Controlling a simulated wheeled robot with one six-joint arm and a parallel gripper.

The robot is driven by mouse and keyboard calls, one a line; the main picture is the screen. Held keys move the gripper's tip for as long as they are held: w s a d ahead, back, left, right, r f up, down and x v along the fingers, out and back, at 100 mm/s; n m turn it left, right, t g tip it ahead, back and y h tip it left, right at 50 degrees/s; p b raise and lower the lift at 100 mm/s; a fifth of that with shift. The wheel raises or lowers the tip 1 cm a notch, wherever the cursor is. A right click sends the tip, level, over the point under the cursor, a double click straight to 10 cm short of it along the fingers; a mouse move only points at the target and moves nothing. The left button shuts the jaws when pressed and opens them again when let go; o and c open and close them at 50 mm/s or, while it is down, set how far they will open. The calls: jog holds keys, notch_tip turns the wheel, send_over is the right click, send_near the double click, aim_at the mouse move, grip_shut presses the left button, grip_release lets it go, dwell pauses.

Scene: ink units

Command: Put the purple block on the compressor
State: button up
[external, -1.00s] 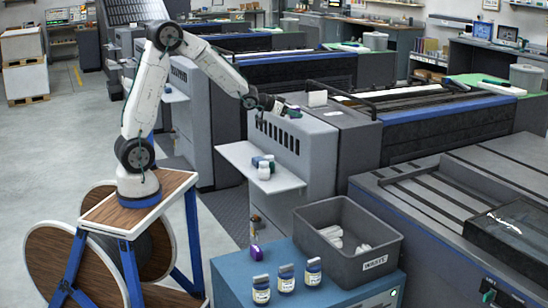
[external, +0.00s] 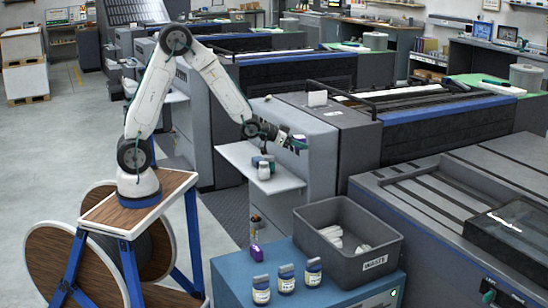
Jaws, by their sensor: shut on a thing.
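My gripper (external: 298,143) is raised in front of the grey press panel, above and to the right of the white shelf. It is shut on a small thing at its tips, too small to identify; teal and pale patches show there. A small purple block (external: 256,252) stands on the left back corner of a blue unit (external: 232,276), apart from my gripper. I cannot tell for sure whether this blue unit is the compressor.
Presses bound the right side.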

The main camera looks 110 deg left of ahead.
jog(key=w+d+f, duration=0.5)
jog(key=d+f, duration=0.4)
jog(key=d, duration=0.3)
jog(key=m+h, duration=0.1)
send_over(250, 279)
jog(key=shift+t, duration=0.3)
notch_tip(250, 279, down, 24)
jog(key=shift+r, duration=0.2)
jog(key=shift+f, duration=2.1)
jog(key=shift+f, duration=0.1)
